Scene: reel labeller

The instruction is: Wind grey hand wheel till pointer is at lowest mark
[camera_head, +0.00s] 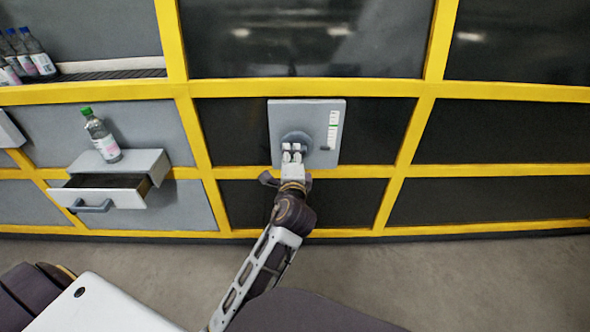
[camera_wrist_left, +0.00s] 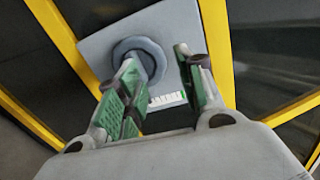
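A light grey panel (camera_head: 277,112) on the wall carries the dark grey hand wheel (camera_head: 294,137) and, to its right, an upright white scale (camera_head: 333,128) with green on it. The exact pointer position is too small to tell. My left gripper (camera_head: 292,152) is at the wheel's lower edge. In the left wrist view the wheel (camera_wrist_left: 152,50) is beyond the left finger, and the scale (camera_wrist_left: 167,99) shows between the fingers. The left gripper (camera_wrist_left: 160,70) is open, its fingers apart. I cannot tell whether a finger touches the wheel. My right gripper is not in view.
Yellow frame bars (camera_head: 408,140) surround the panel, with dark panes around it. At left, a partly open drawer (camera_head: 100,198) is below a green-capped bottle (camera_head: 102,138). More bottles (camera_head: 35,55) stand on a shelf at upper left. The floor (camera_head: 450,270) at right is clear.

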